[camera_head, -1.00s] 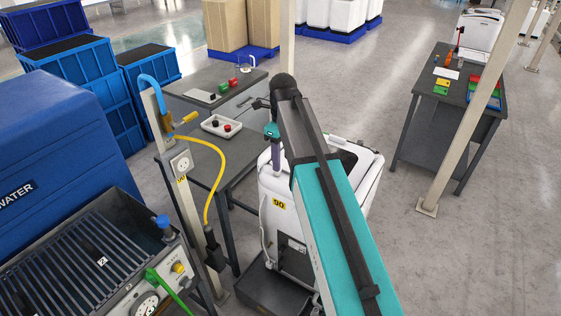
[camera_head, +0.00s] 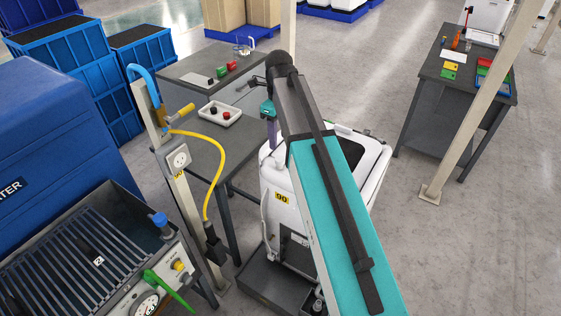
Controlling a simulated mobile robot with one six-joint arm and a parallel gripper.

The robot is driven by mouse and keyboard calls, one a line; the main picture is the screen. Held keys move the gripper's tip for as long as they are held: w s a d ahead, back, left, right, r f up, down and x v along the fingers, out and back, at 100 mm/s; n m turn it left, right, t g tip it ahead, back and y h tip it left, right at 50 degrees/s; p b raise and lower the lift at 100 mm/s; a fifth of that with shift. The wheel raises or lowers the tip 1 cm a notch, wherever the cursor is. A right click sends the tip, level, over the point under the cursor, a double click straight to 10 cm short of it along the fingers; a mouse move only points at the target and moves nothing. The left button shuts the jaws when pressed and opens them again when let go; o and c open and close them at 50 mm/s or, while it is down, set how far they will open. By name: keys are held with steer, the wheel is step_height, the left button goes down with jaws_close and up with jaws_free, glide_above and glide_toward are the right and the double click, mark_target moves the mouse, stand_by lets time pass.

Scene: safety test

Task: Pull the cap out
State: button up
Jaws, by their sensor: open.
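My gripper (camera_head: 242,87) is small and dark at the far end of my arm. It is open, left of the black elbow and above the grey workbench. A white tray (camera_head: 233,119) on the bench, below the gripper in the picture, holds a small black piece (camera_head: 213,110) and a small red piece (camera_head: 225,115). A blue knob-like top (camera_head: 160,219) stands on the grey basin's corner at lower left. I cannot tell which of these, if any, is the cap. My gripper appears to hold nothing. My arm hides part of the bench's right side.
A post (camera_head: 180,190) with a yellow hose (camera_head: 222,150) stands left of the bench. A slatted basin (camera_head: 85,250) and blue water tank (camera_head: 50,130) fill the left. Floor (camera_head: 480,250) at right is clear.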

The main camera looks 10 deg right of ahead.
steer(key=b, duration=0.3)
glide_above(280, 158)
steer(key=shift+f, duration=2.5)
steer(key=shift+f+b, duration=0.7)
steer(key=shift+f, duration=1.25)
steer(key=shift+p, duration=0.4)
steer(key=shift+w, duration=0.1)
jaws_close()
steer(key=shift+r, duration=0.25)
steer(key=shift+r+p, duration=0.3)
steer(key=shift+p, duration=0.1)
steer(key=shift+r+p, duration=1.65)
steer(key=shift+r, duration=0.8)
